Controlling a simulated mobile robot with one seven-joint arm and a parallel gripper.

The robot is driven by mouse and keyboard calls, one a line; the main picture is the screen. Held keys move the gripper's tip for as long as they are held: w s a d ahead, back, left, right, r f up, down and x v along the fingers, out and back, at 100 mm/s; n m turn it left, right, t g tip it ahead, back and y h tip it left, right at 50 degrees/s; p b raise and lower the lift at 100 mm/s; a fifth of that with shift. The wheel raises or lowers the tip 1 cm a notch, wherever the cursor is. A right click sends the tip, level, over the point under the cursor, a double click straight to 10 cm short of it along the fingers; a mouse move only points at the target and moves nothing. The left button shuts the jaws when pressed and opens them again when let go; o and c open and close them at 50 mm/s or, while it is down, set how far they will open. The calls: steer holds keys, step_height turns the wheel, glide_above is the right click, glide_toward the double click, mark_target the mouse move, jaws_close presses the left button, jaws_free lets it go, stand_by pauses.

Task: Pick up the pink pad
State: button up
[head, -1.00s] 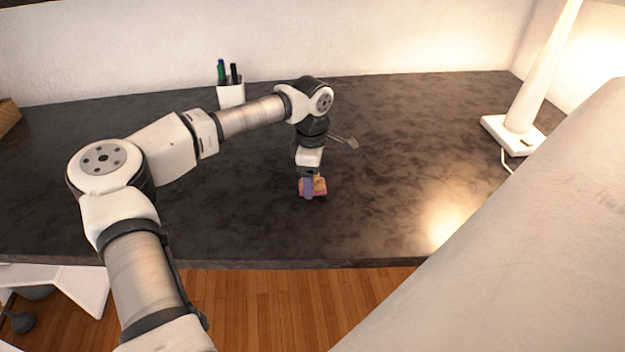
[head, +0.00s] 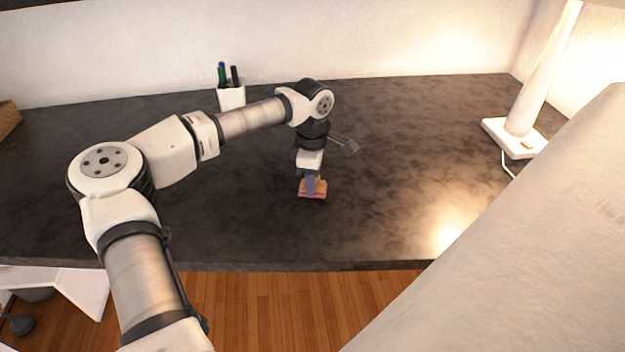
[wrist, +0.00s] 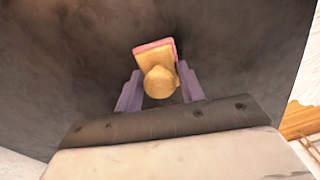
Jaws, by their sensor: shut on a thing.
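The pink pad (head: 318,195) is a small block with a pink edge and a tan top, low at the desk surface in the head view. It also shows in the wrist view (wrist: 152,57), with a rounded tan lump at its near end between my fingers. My gripper (head: 311,184) points down over it, and one purple finger covers part of it. In the wrist view my gripper (wrist: 160,84) has a purple finger on each side of the lump and is shut on the pad. I cannot tell whether the pad touches the desk.
The dark desk (head: 400,150) is mostly clear around the pad. A white pen cup (head: 231,97) with several pens stands at the back. A white lamp (head: 515,135) stands at the right. A brown box edge (head: 8,117) shows at the far left.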

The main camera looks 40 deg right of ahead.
step_height(320, 180, up, 20)
steer(key=b, duration=0.1)
steer(key=shift+f+b, duration=0.15)
steer(key=shift+b, duration=0.25)
